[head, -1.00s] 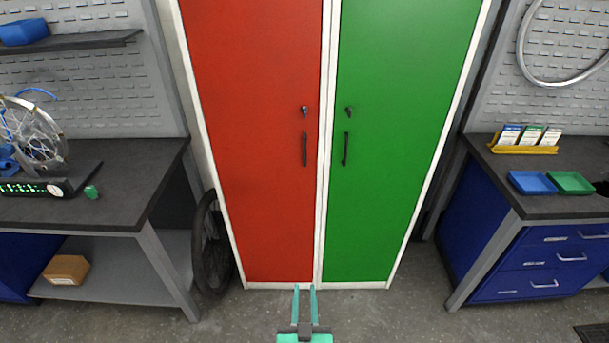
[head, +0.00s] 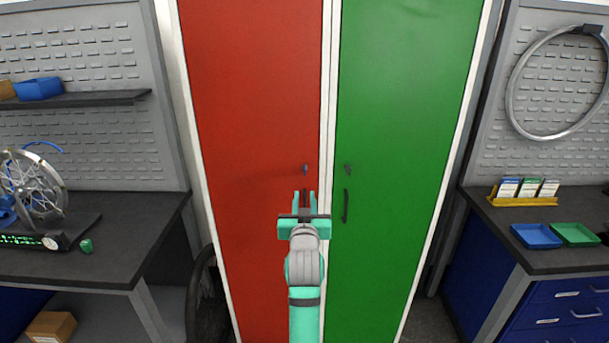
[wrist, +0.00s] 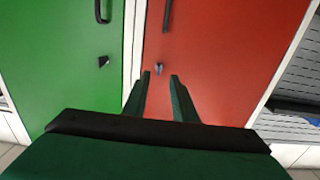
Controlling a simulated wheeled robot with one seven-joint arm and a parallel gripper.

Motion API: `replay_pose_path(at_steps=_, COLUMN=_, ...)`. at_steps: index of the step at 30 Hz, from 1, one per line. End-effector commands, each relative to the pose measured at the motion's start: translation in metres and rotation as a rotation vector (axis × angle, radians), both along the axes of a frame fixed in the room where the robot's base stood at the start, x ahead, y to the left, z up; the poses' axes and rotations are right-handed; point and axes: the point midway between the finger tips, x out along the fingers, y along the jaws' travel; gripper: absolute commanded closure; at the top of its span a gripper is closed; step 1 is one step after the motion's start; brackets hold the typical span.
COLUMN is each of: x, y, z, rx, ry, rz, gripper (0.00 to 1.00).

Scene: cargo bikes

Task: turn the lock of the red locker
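The red locker (head: 250,110) stands at the centre left with its door shut. Its lock (head: 305,169), a small dark key-like piece, sits near the door's right edge; it also shows in the wrist view (wrist: 158,68). My gripper (head: 305,196) is in front of the red door, just below the lock in the head view. In the wrist view the two fingers (wrist: 158,88) are apart with nothing between them, and the lock shows just past their tips. The red locker's handle (wrist: 167,16) shows in the wrist view; in the head view my gripper mostly hides it.
The green locker (head: 405,120) adjoins on the right, with its own lock (head: 348,169) and handle (head: 345,206). A workbench (head: 110,235) with a wheel stands left, another (head: 580,210) with trays right. A tyre (head: 206,300) leans beside the red locker.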

Motion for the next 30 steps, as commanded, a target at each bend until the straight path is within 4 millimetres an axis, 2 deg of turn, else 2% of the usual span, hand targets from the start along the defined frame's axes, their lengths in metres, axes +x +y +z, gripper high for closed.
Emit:
replay_pose_path(at_steps=1, x=0.004, y=0.000, z=0.010, rx=0.000, ry=-0.003, rz=0.000, gripper=0.75)
replay_pose_path(at_steps=5, x=0.010, y=0.000, z=0.021, rx=0.000, ry=-0.005, rz=0.000, gripper=0.75)
replay_pose_path(at_steps=11, x=0.031, y=0.000, z=0.022, rx=0.000, ry=-0.005, rz=0.000, gripper=0.75)
replay_pose_path(at_steps=21, x=0.088, y=0.000, z=0.021, rx=0.000, ry=-0.003, rz=0.000, gripper=0.75)
replay_pose_path(at_steps=30, x=0.114, y=0.000, z=0.021, rx=0.000, ry=-0.005, rz=0.000, gripper=0.75)
